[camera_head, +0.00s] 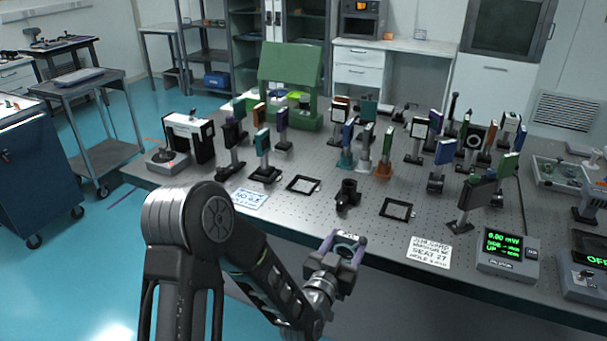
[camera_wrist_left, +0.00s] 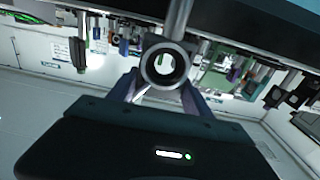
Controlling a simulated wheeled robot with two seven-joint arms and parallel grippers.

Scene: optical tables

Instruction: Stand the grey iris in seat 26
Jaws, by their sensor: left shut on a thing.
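My left gripper (camera_head: 343,250) is in front of the table's near edge in the head view, shut on the grey iris. In the left wrist view the gripper (camera_wrist_left: 163,88) has its fingers at either side of the iris (camera_wrist_left: 146,66), a grey ring with an open hole. A thin grey post runs from it to the top of that picture, where the scene appears upside down. Two flat black square frames, one left (camera_head: 303,184) and one right (camera_head: 397,209), lie on the table. Which place is seat 26 I cannot tell. My right gripper is not in view.
A dark holder (camera_head: 347,196) stands between the frames. A card (camera_head: 430,249) reads SEAT 27; another card (camera_head: 249,198) lies at left. Several mounted optics crowd the table behind, with a tilted dark plate (camera_head: 477,195) at right. A power meter (camera_head: 508,250) stands near the front edge.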

